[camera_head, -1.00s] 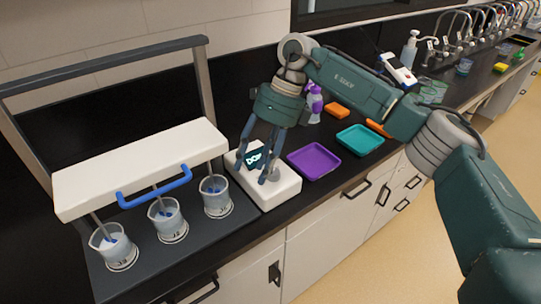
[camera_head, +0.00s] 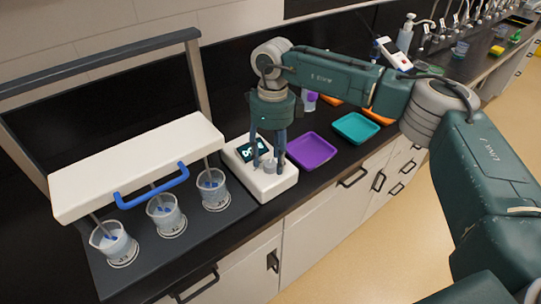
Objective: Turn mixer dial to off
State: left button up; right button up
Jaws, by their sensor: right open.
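The mixer control box (camera_head: 283,187) is a white unit with a lit dark display (camera_head: 253,150), on the counter right of the stirring rig. Its small grey dial (camera_head: 269,166) sits on the top face, right of the display. My right gripper (camera_head: 267,169) points down over the box with its fingers apart. The fingertips appear on either side of the dial, low near the box top. I cannot tell whether they touch the dial. The dial is partly hidden by the fingers, and its setting cannot be read. My left gripper is not in view.
The rig's white beam (camera_head: 135,165) with a blue handle (camera_head: 151,187) stands at left over three beakers with stirrers. A purple tray (camera_head: 312,150) lies close right of the box, with a teal tray (camera_head: 356,128) beyond. Taps line the back right.

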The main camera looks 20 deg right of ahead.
jog(key=shift+f, duration=0.4)
jog(key=shift+c, duration=0.5)
jog(key=c, duration=1)
jog(key=shift+c, duration=0.2)
